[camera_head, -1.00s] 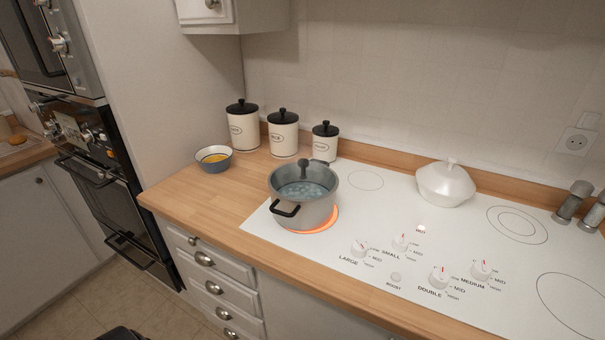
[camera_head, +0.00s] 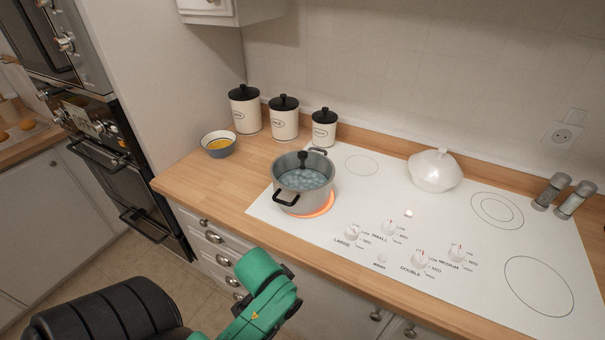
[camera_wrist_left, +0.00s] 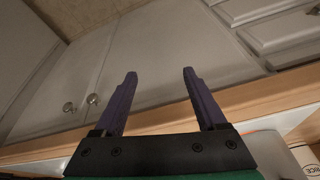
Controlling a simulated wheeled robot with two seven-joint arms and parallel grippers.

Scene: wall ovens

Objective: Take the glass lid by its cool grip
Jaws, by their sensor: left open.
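The glass lid (camera_head: 310,179) lies on a grey pot (camera_head: 303,202) on the cooktop, in the head view. Bubbles show through the glass, and a dark upright knob (camera_head: 303,159) stands at its middle. The pot has black side handles. My green left arm comes in at the bottom of the head view, below and in front of the counter, well apart from the pot. In the left wrist view my left gripper (camera_wrist_left: 160,74) is open, with nothing between its two purple fingers. The lid is not visible in that view. My right gripper is not in view.
The pot stands on a glowing orange ring (camera_head: 322,210). Several control knobs lie to its right on the white cooktop (camera_head: 450,215). A white covered dish (camera_head: 435,172) stands farther right. Canisters (camera_head: 283,118) and a bowl (camera_head: 218,145) stand behind left. The counter's front edge lies between arm and pot.

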